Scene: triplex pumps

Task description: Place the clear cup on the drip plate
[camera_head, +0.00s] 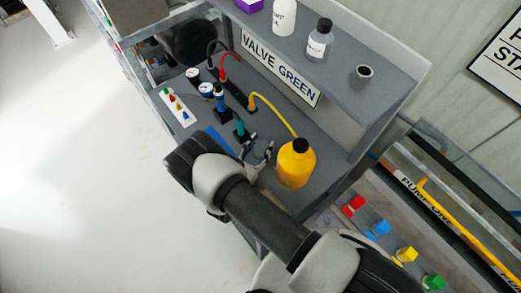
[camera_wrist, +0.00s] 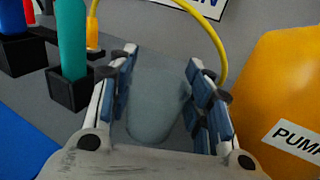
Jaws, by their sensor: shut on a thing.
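My gripper (camera_wrist: 160,60) is shut on the clear cup (camera_wrist: 155,105), a see-through greyish cup between the blue-padded fingers in the wrist view. In the head view my gripper (camera_head: 258,153) is low over the bench, just left of the yellow bottle, and the cup cannot be made out there. A flat blue piece (camera_head: 219,140) lies on the bench left of my gripper, partly hidden by my arm. It also shows at the lower left of the wrist view (camera_wrist: 20,150). I cannot tell whether it is the drip plate.
The yellow bottle (camera_head: 296,163) stands close on the right. A green-blue valve piece (camera_head: 241,132) and a yellow hose (camera_head: 275,108) are close to my gripper. Above is a shelf (camera_head: 395,85) with bottles and a small grey cup (camera_head: 363,74).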

